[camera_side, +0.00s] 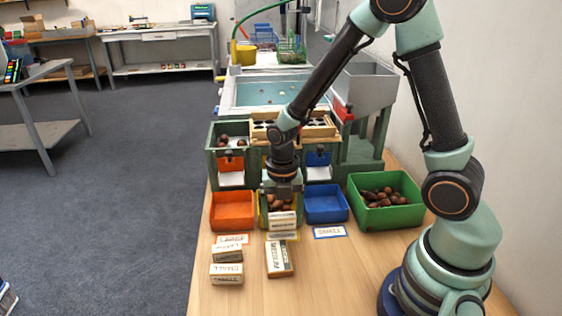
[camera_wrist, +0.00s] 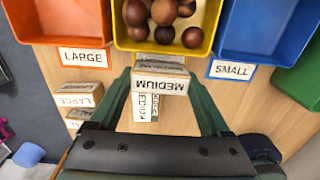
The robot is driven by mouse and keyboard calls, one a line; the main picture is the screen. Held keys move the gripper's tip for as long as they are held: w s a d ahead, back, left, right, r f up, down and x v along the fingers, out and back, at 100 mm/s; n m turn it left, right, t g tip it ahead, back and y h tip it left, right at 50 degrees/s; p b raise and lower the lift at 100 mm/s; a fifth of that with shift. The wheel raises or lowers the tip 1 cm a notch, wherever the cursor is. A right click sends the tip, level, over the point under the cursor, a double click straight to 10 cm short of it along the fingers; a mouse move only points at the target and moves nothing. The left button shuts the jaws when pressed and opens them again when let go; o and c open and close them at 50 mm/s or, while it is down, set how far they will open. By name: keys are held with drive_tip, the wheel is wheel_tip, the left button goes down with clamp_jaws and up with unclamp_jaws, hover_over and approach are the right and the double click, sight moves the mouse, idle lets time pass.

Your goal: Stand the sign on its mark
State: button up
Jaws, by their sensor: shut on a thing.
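A small block sign reading MEDIUM (camera_wrist: 160,86) is between the fingers of my gripper (camera_wrist: 160,77), which is shut on it. In the side view the held sign (camera_side: 282,222) is upright at the front of the yellow bin, below my gripper (camera_side: 283,203). The yellow-edged mark (camera_side: 283,237) on the table shows just below the sign and is partly covered by it. I cannot tell whether the sign touches the table. Another MEDIUM block (camera_side: 279,259) lies turned lengthwise on the table in front.
The yellow bin (camera_wrist: 122,38) holds several chestnuts. The orange bin (camera_side: 232,211) and blue bin (camera_side: 326,204) flank it, with LARGE (camera_wrist: 86,57) and SMALL (camera_wrist: 232,70) marks. A LARGE block (camera_side: 227,253) and another block (camera_side: 226,274) lie front left. A green crate (camera_side: 385,222) of chestnuts stands right.

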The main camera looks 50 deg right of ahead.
drive_tip(key=shift+f, duration=1.25)
drive_tip(key=shift+f, duration=0.1)
drive_tip(key=o, duration=1.2)
drive_tip(key=shift+c, duration=0.2)
